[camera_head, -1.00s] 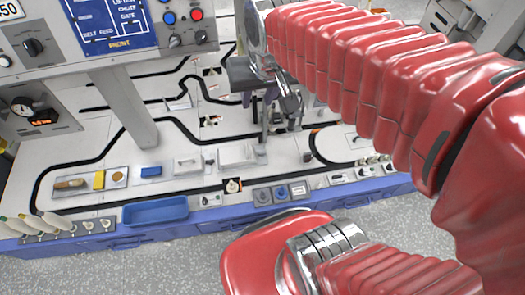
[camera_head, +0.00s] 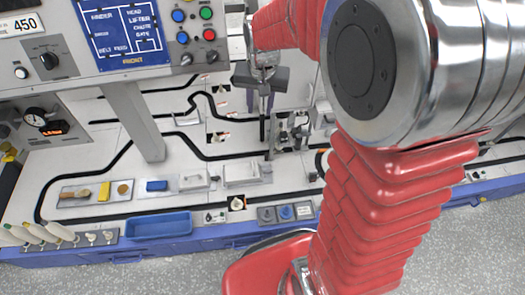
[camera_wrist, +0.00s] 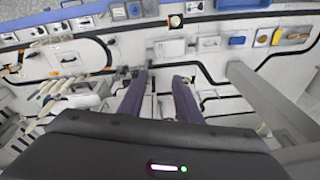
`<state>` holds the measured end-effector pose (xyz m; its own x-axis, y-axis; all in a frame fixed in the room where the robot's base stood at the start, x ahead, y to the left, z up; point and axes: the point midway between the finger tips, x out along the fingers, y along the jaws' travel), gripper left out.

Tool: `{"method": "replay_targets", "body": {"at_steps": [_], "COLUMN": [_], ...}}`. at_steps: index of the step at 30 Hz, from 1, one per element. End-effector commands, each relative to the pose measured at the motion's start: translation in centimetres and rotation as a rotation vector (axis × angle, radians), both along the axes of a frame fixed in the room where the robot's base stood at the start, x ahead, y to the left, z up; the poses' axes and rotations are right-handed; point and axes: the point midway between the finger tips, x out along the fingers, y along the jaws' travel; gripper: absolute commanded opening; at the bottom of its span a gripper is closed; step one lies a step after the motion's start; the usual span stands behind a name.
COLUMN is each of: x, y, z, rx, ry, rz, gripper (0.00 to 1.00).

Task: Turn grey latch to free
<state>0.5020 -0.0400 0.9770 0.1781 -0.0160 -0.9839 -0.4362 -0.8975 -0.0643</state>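My gripper (camera_wrist: 158,84) shows in the wrist view with two dark purple fingers apart and nothing between them. In the head view my gripper (camera_head: 266,128) points down over the middle of the white bench, its fingertips close to some small grey and dark fittings (camera_head: 290,135). I cannot tell for sure which fitting is the grey latch, or whether the gripper touches any of them.
A control panel with a blue diagram (camera_head: 122,35) stands at the back left on a grey post (camera_head: 135,120). A blue tray (camera_head: 158,226), white lidded boxes (camera_head: 241,173) and a white round knob (camera_head: 237,203) lie toward the front. Black track lines cross the bench.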

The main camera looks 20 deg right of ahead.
Motion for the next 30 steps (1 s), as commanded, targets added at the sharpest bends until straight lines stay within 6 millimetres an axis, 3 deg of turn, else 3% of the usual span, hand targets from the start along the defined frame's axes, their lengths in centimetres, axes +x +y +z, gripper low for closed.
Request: {"method": "replay_targets", "body": {"at_steps": [16, 30], "x": [5.4, 7.9], "y": [-2.2, -4.0], "z": [-9.6, -19.6], "rx": [0.028, 0.043], "ry": [0.111, 0.204], "rz": [-0.160, -0.299], "gripper": [0.31, 0.31]}}
